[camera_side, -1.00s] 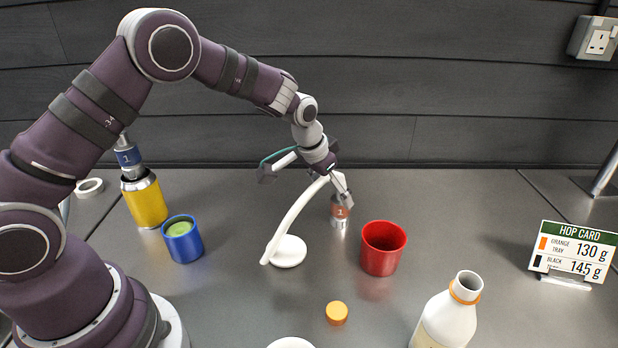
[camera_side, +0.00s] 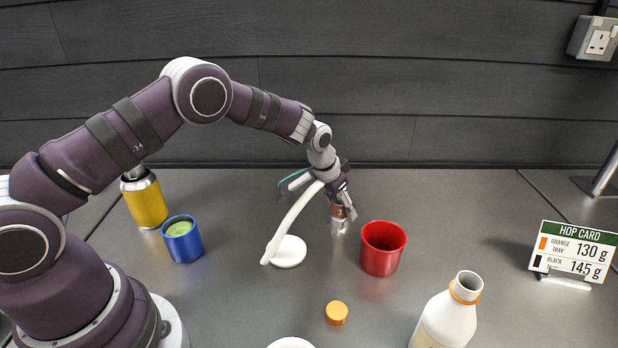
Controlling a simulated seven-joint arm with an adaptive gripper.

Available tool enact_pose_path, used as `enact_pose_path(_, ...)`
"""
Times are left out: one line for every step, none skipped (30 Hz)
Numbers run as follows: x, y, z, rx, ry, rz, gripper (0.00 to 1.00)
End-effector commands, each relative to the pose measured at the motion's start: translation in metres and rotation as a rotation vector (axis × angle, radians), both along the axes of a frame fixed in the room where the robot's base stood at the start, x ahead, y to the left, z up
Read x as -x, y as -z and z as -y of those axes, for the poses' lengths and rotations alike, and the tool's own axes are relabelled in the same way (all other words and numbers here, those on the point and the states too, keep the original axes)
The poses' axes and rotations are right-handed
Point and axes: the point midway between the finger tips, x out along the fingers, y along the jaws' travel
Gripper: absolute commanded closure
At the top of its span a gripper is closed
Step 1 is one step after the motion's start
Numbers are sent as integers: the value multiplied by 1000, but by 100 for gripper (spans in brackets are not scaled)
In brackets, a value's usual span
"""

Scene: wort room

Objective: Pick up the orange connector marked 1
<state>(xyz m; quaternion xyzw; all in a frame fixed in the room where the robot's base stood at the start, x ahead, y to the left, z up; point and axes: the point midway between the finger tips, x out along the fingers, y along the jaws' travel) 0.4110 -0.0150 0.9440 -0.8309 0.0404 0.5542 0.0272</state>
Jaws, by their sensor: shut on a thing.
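My gripper (camera_side: 343,205) points down and is shut on the connector. The connector's base looks to be at worktop level; I cannot tell whether it touches.
A red cup (camera_side: 383,248) is close at right. A blue cup (camera_side: 183,240) and a yellow can (camera_side: 145,200) are at left. An orange cap (camera_side: 336,313), a white bottle (camera_side: 446,315) and a hop card (camera_side: 573,252) are nearer or right.

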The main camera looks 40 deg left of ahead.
Motion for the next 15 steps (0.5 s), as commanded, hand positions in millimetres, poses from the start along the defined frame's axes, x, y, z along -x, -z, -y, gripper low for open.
enact_pose_path(1,1,0,1,0,-2,86)
enact_pose_path(1,1,0,1,0,-2,89)
enact_pose_path(1,1,0,1,0,-3,95)
enact_pose_path(1,1,0,1,0,-3,99)
enact_pose_path(1,1,0,1,0,-3,100)
enact_pose_path(1,1,0,1,0,-3,100)
enact_pose_path(1,1,0,1,0,-4,100)
enact_pose_path(1,1,0,0,1,-4,100)
enact_pose_path(1,1,1,0,1,-3,100)
enact_pose_path(1,1,1,0,1,-4,100)
enact_pose_path(1,1,1,1,2,-4,100)
enact_pose_path(1,1,1,1,2,-4,100)
enact_pose_path(1,1,1,1,2,-4,100)
enact_pose_path(1,1,1,1,2,-5,100)
enact_pose_path(1,0,1,1,2,-4,100)
